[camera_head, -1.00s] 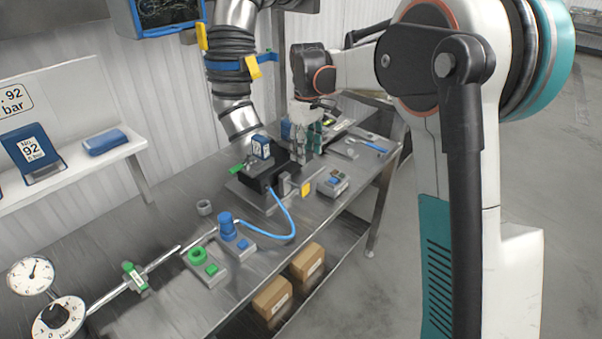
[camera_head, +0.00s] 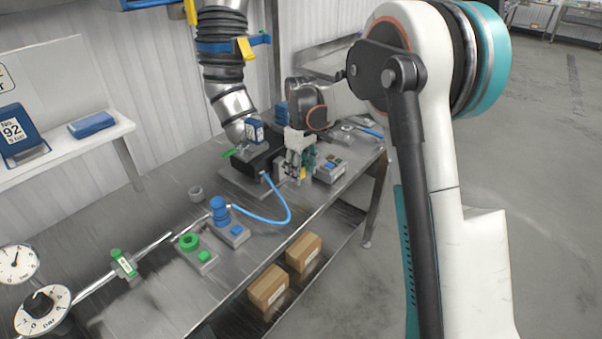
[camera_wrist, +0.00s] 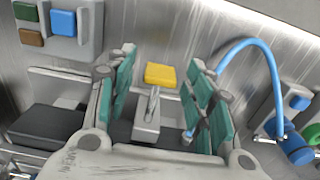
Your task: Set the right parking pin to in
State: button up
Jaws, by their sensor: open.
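A pin with a yellow tab (camera_wrist: 160,73), apparently the right parking pin, sticks out from the side of the dark clamp block on the table. Its metal shank rises from a grey bracket (camera_wrist: 147,125) in the wrist view. My gripper (camera_wrist: 160,88) is open, with its green-padded fingers on either side of the yellow tab and gaps between pads and tab. In the head view my gripper (camera_head: 300,175) points down in front of the block, and a bit of the yellow tab (camera_head: 302,173) shows among the fingers. How far the pin is in is hard to tell.
A blue hose (camera_head: 283,218) curves from the block to a blue fitting (camera_head: 220,212). A grey button box (camera_head: 330,170) stands right of the gripper. A ribbed metal duct (camera_head: 228,95) hangs above the block. Cardboard boxes (camera_head: 268,287) lie on the lower shelf.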

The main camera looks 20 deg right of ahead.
jog(key=shift+f, duration=0.1)
jog(key=shift+c, duration=0.3)
grip_shut()
jog(key=shift+w+a, duration=0.1)
jog(key=shift+w+a+p, duration=0.25)
jog(key=shift+w+a, duration=0.3)
jog(key=shift+w, duration=0.2)
jog(key=shift+w+a+p, duration=0.2)
jog(key=shift+w+a, duration=0.3)
jog(key=shift+w, duration=0.25)
jog(key=shift+c, duration=2)
grip_release()
